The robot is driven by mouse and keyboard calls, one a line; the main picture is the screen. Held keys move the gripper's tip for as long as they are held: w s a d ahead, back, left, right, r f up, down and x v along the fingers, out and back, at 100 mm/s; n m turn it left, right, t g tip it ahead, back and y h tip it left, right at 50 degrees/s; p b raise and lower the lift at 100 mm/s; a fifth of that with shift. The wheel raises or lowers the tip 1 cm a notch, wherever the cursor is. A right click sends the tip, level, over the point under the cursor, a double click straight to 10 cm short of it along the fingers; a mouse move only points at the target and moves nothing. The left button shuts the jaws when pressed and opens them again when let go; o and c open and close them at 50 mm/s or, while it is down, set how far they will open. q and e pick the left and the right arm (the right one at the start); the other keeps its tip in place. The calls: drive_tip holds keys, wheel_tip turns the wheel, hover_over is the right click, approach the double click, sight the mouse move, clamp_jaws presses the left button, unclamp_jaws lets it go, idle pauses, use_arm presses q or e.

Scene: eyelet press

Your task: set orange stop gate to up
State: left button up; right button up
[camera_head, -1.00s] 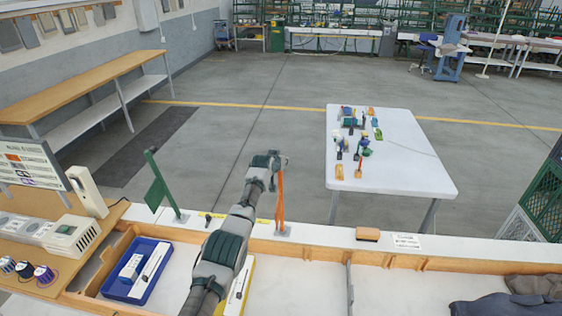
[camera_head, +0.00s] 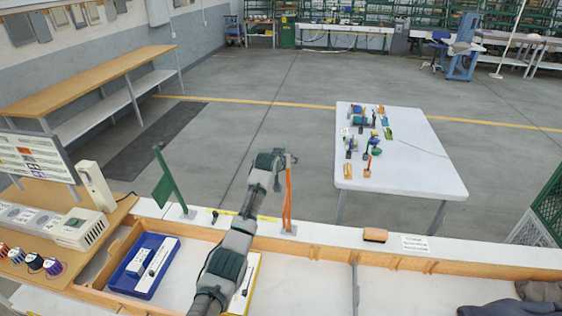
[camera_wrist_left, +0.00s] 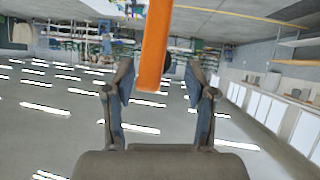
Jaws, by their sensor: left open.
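The orange stop gate (camera_head: 288,195) is a thin orange bar standing nearly upright from a small grey base on the white ledge. My left gripper (camera_head: 290,158) is at its upper end in the head view, and hides part of the top. In the left wrist view the orange bar (camera_wrist_left: 154,50) comes in from the top edge, and its end lies between the two fingers of my left gripper (camera_wrist_left: 160,88). The fingers are open, with a gap on each side of the bar; I see no contact. My right gripper is not in view.
A green flag-shaped gate (camera_head: 168,186) stands on the ledge to the left. An orange-brown block (camera_head: 375,235) and a white label lie to the right. A blue tray (camera_head: 135,283) sits below. A white table (camera_head: 415,175) with small parts stands beyond the ledge.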

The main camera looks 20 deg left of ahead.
use_arm(q)
drive_tip(key=v, duration=0.7)
drive_tip(key=shift+s+r, duration=0.15)
drive_tip(key=shift+s, duration=0.25)
